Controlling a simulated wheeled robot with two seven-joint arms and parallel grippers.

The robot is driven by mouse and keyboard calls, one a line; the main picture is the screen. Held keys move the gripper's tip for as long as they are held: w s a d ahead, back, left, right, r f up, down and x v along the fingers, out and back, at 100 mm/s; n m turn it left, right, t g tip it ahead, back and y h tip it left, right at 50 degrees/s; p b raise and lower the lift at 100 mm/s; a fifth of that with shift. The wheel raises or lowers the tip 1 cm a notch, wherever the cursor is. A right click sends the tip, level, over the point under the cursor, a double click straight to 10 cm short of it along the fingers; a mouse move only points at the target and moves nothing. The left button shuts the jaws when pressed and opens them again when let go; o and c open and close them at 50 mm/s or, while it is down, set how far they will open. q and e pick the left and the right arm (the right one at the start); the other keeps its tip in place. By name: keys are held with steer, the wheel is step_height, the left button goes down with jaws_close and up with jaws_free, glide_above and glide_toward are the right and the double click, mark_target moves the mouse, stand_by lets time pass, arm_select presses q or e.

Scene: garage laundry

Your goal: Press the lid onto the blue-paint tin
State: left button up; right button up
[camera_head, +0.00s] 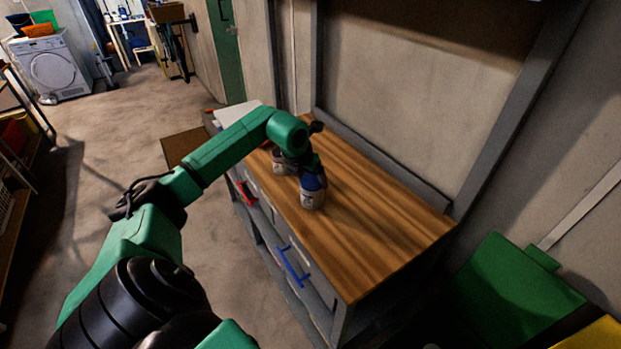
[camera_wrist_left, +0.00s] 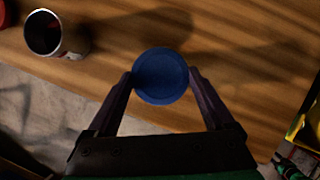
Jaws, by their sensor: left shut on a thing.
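The blue lid (camera_wrist_left: 160,76) is a round disc between the two fingers of my left gripper (camera_wrist_left: 160,80), which is shut on it. In the head view the blue-paint tin (camera_head: 312,201) is pale with blue at its top, and it stands upright on the wooden bench top near the front edge. My left gripper (camera_head: 312,170) is right over this tin, partly hidden by its own wrist. The lid hides the tin in the wrist view. I cannot tell whether the lid is touching the rim or seated. My right gripper is not in view.
A second tin, open and dark inside (camera_wrist_left: 55,34), stands to the left on the bench (camera_head: 375,220); it also shows in the head view (camera_head: 279,164). A red thing (camera_wrist_left: 12,14) is at the wrist view's left edge. The bench's right part is clear. A green bin (camera_head: 515,290) stands beyond.

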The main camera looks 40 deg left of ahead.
arm_select(q)
steer(key=shift+f, duration=0.15)
steer(key=o, duration=1)
steer(key=shift+s+d, duration=0.1)
steer(key=shift+o, duration=0.2)
steer(key=shift+r+p, duration=0.8)
steer(key=shift+r, duration=0.35)
steer(key=shift+r+p, duration=1.6)
steer(key=shift+r, duration=0.85)
jaws_close()
steer(key=shift+f, duration=0.15)
